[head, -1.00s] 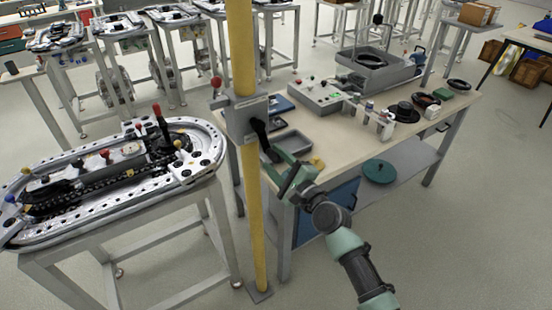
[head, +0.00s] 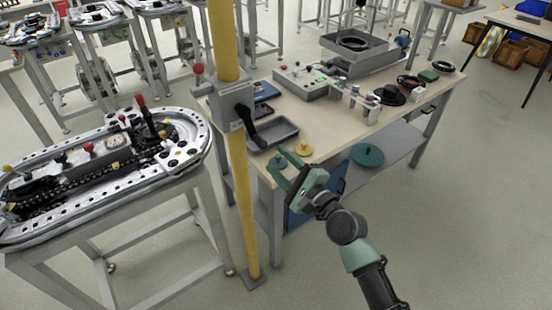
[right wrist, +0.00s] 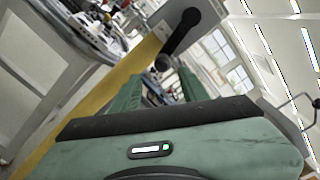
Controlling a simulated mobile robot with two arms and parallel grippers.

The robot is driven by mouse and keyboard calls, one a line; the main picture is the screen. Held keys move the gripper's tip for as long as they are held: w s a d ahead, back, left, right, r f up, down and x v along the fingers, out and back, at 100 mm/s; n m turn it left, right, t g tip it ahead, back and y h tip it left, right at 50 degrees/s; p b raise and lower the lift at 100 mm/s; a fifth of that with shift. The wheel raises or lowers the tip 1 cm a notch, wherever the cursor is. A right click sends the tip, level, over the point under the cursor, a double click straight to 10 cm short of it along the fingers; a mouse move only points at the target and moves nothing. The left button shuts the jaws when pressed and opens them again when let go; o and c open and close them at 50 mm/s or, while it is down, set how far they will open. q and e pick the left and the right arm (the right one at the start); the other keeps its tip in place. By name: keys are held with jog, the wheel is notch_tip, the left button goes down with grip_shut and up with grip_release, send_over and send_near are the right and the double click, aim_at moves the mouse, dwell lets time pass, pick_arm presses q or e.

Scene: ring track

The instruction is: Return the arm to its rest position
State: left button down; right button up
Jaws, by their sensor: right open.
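My right arm comes in from the bottom right of the head view. Its green right gripper (head: 284,168) is open and empty, in front of the near left corner of the workbench. In the right wrist view, the two green fingers (right wrist: 155,90) stand apart with nothing between them. The black lever handle (head: 247,125) on the yellow post (head: 238,190) is a little to the left of and above the fingertips, apart from them. The lever handle also shows beyond the fingers in the right wrist view (right wrist: 181,35). My left gripper is out of view.
The workbench (head: 330,125) holds a grey tray (head: 274,133), a yellow part (head: 302,149), a control box (head: 306,82) and several small parts. A ring track (head: 120,165) on a stand is at the left. The floor at the lower right (head: 480,220) is clear.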

dwell(0.3)
jog(key=s+d+f+n+g+h, duration=0.1)
jog(key=s+d+f+n+h, duration=0.1)
jog(key=f, duration=0.9)
jog(key=s+d+f+n+g+h, duration=0.1)
jog(key=d+f+g+h, duration=0.15)
jog(key=f, duration=0.75)
jog(key=s+d+f+n+g+h+b, duration=0.15)
jog(key=s+d+f+n, duration=0.35)
jog(key=f, duration=0.6)
jog(key=s+d+f+n+g+h, duration=0.1)
jog(key=s+d+f+g, duration=0.1)
jog(key=s+f, duration=0.7)
jog(key=s+d+f+n+g+h, duration=0.1)
jog(key=s+d+f+n+g, duration=0.1)
jog(key=s+f, duration=0.4)
jog(key=s+d+f+n+g+h, duration=0.1)
jog(key=s+d+f+n, duration=0.4)
jog(key=s, duration=1.2)
jog(key=s+d+f+n+g+h+b, duration=0.1)
jog(key=s+d+f+n+g, duration=0.2)
jog(key=s+f, duration=0.6)
jog(key=s+d, duration=0.1)
jog(key=s, duration=0.2)
jog(key=shift+d+n+g+h, duration=0.25)
jog(key=shift+n+g+h, duration=0.05)
